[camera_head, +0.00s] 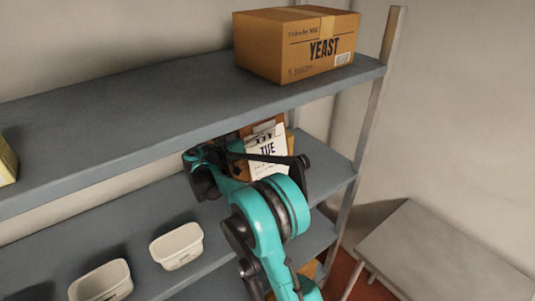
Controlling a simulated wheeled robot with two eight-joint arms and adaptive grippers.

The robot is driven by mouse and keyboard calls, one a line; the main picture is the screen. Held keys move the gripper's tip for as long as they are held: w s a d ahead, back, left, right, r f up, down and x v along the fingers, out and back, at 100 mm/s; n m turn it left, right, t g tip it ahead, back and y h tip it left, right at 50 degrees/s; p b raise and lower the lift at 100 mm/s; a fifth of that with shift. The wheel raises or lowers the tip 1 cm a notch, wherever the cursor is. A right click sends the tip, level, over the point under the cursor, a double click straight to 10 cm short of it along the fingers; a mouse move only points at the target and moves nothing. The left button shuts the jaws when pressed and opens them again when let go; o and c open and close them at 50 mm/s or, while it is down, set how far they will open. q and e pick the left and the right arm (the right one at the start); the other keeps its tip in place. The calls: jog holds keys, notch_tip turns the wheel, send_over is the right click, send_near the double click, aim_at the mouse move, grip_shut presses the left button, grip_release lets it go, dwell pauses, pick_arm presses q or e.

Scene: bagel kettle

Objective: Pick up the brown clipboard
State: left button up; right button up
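The brown clipboard (279,140) stands upright or leaning on the middle shelf, under the upper shelf. It holds a white paper with the letters "TUE" and has a dark clip at its top. My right arm, teal and black, reaches up from the bottom, and its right gripper (262,157) is at the clipboard. A dark part of the arm or gripper crosses in front of the paper and hides its lower part. The fingertips are too small and covered to show whether they touch or grip the board. My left gripper is out of view.
A cardboard YEAST box (297,46) sits on the upper shelf (120,118), whose front edge overhangs the clipboard. Two white tubs (177,246) (101,281) stand on the middle shelf to the left. A shelf post (365,130) and a grey table (430,250) are at the right.

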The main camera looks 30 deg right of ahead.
grip_shut()
